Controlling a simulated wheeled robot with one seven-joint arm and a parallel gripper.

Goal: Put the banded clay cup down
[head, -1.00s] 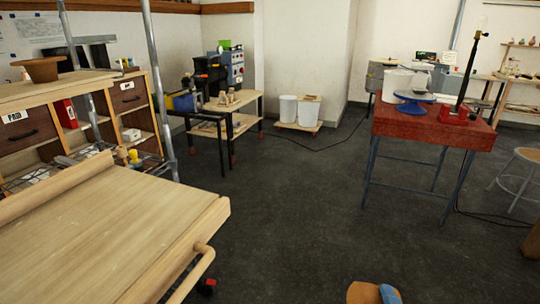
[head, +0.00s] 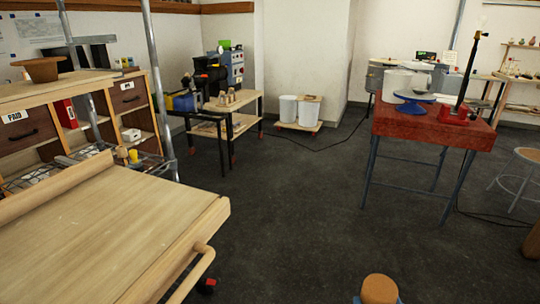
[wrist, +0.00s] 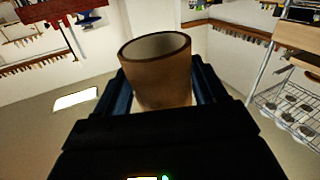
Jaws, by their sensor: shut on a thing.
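The clay cup (wrist: 162,75) is brown and stands out in the middle of the wrist view, its dark rim and pale inside showing at the top. I cannot make out clear bands on it. My gripper (wrist: 161,88) is shut on it, with a blue finger on each side of its wall. In the head view the cup (head: 380,289) shows only in part at the bottom edge, over the dark floor, with a sliver of blue finger at its left. It is held apart from any surface that I can see.
A bare wooden worktable (head: 110,225) with a rail handle (head: 195,270) fills the lower left. A red table (head: 430,124) at the right holds a blue-based wheel and a lamp stand. Dark floor between is open.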

